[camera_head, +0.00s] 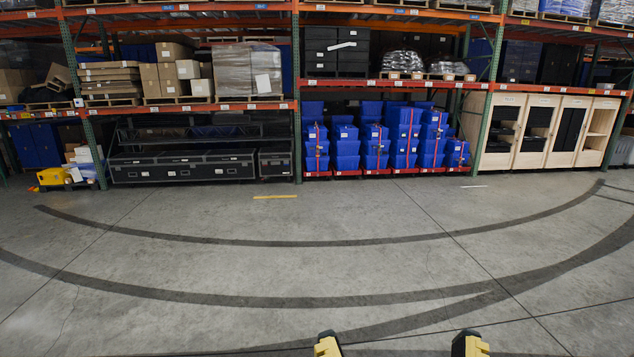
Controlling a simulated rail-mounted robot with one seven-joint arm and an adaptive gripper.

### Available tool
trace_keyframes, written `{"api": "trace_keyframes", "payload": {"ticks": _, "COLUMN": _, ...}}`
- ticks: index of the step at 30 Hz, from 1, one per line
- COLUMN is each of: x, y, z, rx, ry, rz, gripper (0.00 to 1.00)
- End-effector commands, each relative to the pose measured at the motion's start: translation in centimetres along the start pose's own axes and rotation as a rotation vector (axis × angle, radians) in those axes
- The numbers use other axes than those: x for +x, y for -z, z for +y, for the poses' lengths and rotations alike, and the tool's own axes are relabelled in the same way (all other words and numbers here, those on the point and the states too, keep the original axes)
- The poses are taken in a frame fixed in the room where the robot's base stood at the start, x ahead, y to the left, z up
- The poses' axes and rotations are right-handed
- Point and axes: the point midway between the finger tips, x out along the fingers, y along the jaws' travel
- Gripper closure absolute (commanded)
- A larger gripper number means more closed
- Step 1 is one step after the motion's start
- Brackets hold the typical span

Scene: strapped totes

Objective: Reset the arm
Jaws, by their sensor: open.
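Two yellow and black fingertips of my gripper (398,345) show at the bottom edge, right of centre. They stand wide apart, and bare floor shows between them. The gripper is open and I see nothing held. The rest of the gripper and my arm are out of view. Blue totes (346,148) stand in several stacks on red bases on the lower rack level, with red straps on them. They are far beyond the gripper.
Racks with orange beams (190,107) run across the back. Cartons (188,70), black cases (182,166) and wooden cabinets (539,130) fill them. A yellow item (52,176) sits low at the left. The concrete floor (250,270) in front is clear, with dark curved marks.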

Motion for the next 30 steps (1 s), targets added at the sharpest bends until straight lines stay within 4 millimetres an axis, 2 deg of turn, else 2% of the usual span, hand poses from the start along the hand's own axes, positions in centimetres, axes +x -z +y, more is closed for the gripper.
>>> {"api": "trace_keyframes", "payload": {"ticks": 1, "x": 1.2, "y": 3.0, "z": 0.0, "rx": 0.001, "ry": 0.0, "rz": -0.002, "gripper": 0.04}}
{"api": "trace_keyframes", "payload": {"ticks": 4, "x": 1.6, "y": 4.2, "z": 0.0, "rx": 0.001, "ry": 0.0, "rz": -0.002, "gripper": 0.04}}
{"api": "trace_keyframes", "payload": {"ticks": 30, "x": 1.7, "y": 4.3, "z": 0.0, "rx": 0.002, "ry": 0.0, "rz": -0.002, "gripper": 0.04}}
